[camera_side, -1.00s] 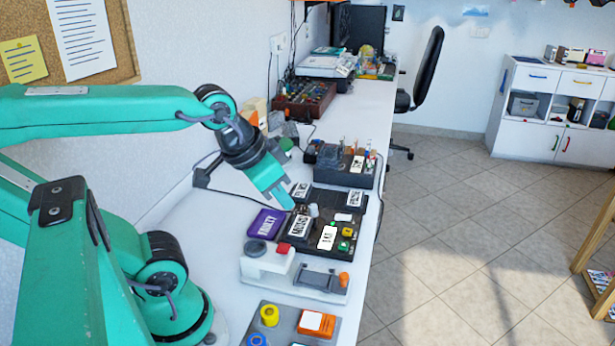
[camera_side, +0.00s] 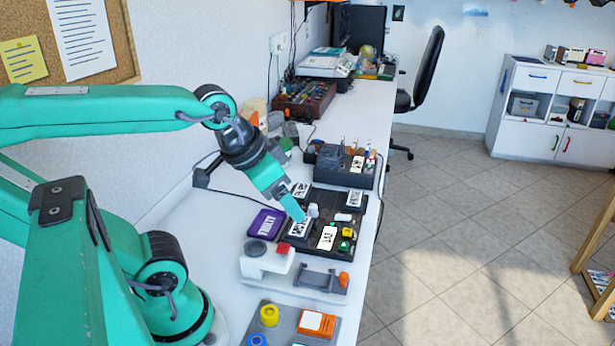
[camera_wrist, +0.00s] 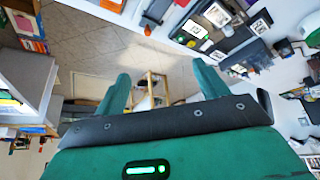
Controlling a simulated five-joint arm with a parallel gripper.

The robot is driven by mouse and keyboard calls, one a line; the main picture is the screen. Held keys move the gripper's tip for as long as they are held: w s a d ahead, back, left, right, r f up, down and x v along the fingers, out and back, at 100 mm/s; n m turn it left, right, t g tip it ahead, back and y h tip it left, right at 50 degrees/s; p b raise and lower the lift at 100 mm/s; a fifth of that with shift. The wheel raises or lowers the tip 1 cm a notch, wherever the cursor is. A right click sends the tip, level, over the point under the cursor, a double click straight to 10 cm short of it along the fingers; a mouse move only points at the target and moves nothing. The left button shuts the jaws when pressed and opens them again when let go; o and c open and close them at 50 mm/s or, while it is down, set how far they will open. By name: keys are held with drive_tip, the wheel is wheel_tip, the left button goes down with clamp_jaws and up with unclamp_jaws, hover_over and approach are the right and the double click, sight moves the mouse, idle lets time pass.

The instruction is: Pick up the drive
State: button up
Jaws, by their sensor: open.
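A black board (camera_side: 329,201) on the white bench holds several labelled white-faced pieces. Among them are a near-left piece (camera_side: 300,228), a near-middle piece (camera_side: 327,238), a far-left piece (camera_side: 301,189) and a far-right piece (camera_side: 355,198). The labels are too small to read, so I cannot tell which one is the drive. My gripper (camera_side: 297,213) is open, tilted down over the board's left part, close above the near-left piece. In the wrist view my gripper (camera_wrist: 162,88) shows nothing between its fingers; the board (camera_wrist: 236,40) lies at the upper right.
A purple tray (camera_side: 266,223) marked FAULTY lies left of the board. A white fixture (camera_side: 262,265) and a grey tray (camera_side: 283,318) with coloured parts stand nearer. A dark box (camera_side: 335,172) stands behind the board. The bench's right edge drops to the floor.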

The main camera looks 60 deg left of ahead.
drive_tip(key=n+g, duration=0.6)
drive_tip(key=n, duration=0.3)
hover_over(300, 225)
drive_tip(key=f, duration=1.4)
drive_tip(key=shift+s+d, duration=0.15)
drive_tip(key=shift+s, duration=0.05)
drive_tip(key=shift+w+f, duration=0.2)
drive_tip(key=shift+f, duration=3.65)
